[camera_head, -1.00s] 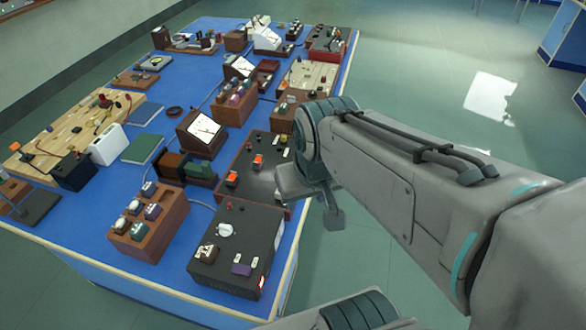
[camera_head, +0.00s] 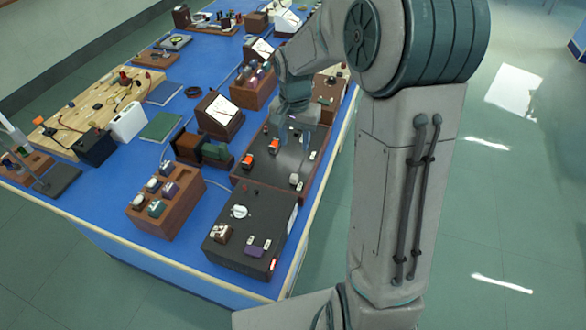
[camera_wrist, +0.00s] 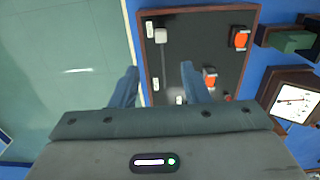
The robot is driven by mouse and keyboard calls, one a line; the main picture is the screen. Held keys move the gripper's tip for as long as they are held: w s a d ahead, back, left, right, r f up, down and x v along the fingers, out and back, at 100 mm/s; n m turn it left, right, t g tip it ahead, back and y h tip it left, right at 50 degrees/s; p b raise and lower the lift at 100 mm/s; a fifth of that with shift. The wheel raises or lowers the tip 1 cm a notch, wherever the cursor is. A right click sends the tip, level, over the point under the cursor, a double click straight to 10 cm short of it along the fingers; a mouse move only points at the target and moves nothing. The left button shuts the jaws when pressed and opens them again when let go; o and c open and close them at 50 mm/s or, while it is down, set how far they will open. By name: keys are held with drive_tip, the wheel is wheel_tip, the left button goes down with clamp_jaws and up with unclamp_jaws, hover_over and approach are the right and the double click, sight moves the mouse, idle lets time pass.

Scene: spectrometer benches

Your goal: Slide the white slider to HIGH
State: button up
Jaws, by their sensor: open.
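The white slider (camera_wrist: 160,36) is a small pale knob at the top end of a thin slot on a dark panel (camera_wrist: 200,50) with a brown wooden frame. In the head view the slider (camera_head: 294,179) sits at the near end of the panel. White labels lie beside the slot, too small to read. My gripper (camera_wrist: 159,70) is open, with its two blue-grey fingers apart over the panel's edge and nothing between them. The slider lies beyond the fingertips in the wrist view. In the head view my gripper (camera_head: 291,128) is above the far part of the panel.
Two orange switches (camera_wrist: 240,38) (camera_wrist: 210,76) are on the same panel. A dark box with a white dial (camera_head: 239,212) stands directly nearer. A meter (camera_head: 218,114) and a wooden block of knobs (camera_head: 165,205) stand left. The blue bench ends just right of the panel.

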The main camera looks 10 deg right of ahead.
sight(294, 176)
wheel_tip(294, 176, down, 14)
drive_tip(key=shift+w+p, duration=0.1)
drive_tip(key=shift+p, duration=0.7)
